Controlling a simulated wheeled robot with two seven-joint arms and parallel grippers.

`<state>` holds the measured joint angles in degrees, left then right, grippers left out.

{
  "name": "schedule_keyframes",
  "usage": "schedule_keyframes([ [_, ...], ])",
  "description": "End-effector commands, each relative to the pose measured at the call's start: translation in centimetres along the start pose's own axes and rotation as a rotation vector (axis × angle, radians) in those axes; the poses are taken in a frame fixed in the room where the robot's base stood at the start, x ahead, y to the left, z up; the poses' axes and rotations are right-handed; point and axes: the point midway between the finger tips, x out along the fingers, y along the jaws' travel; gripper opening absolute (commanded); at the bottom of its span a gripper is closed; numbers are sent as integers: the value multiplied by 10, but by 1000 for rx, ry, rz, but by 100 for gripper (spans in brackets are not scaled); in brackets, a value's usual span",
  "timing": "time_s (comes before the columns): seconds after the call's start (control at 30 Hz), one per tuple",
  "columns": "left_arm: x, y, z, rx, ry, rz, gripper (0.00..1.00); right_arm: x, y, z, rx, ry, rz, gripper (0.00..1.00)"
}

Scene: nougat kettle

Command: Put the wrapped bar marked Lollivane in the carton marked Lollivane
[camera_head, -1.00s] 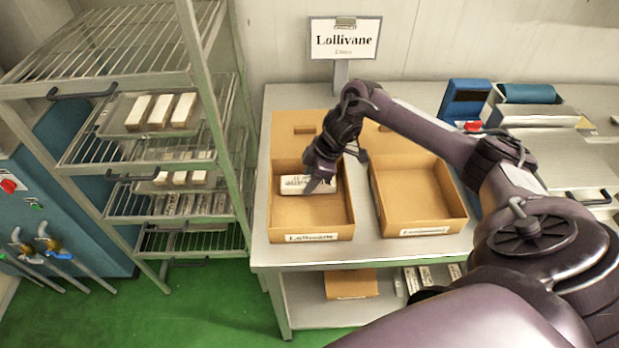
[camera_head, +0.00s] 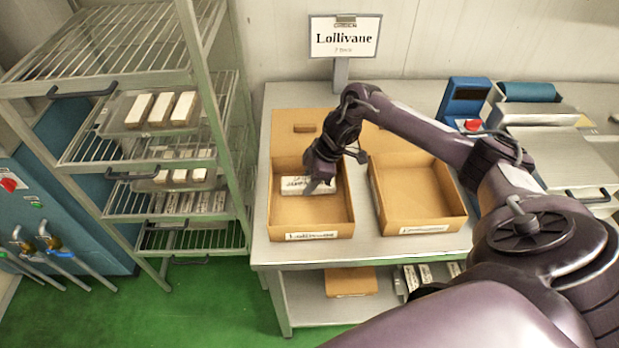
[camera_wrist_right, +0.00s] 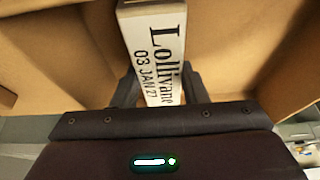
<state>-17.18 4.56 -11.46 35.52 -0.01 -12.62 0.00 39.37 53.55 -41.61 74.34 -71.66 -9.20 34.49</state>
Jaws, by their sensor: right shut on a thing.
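The white wrapped bar (camera_head: 298,184) is inside the left carton (camera_head: 311,217), whose front label reads Lollivane. In the right wrist view the bar (camera_wrist_right: 152,45) shows "Lollivane" and "03 JAN 27" on its face. My right gripper (camera_head: 321,184) reaches into this carton and is shut on the bar, with a finger on each side of it. I cannot tell whether the bar touches the carton floor. My left gripper is not in view.
A second open carton (camera_head: 418,205) stands empty just to the right. A sign reading Lollivane (camera_head: 344,37) stands behind. A wire rack (camera_head: 150,150) with trays of bars stands at the left. A blue device (camera_head: 464,102) sits at the back right.

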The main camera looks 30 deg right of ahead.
Motion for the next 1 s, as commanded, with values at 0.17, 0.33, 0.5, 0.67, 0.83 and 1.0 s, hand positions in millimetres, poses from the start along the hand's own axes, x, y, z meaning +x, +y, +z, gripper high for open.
schedule_keyframes([
  [0.17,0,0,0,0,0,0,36,0,0,0,-1,1,1,13],
  [0.33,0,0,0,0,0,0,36,0,0,0,-1,1,1,51],
  [0.5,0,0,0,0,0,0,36,0,0,0,-1,1,1,65],
  [0.67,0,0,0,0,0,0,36,0,0,0,-1,0,0,69],
  [0.83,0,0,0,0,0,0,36,0,0,0,-1,0,0,83],
  [1.0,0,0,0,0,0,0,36,0,0,0,-1,0,0,83],
])
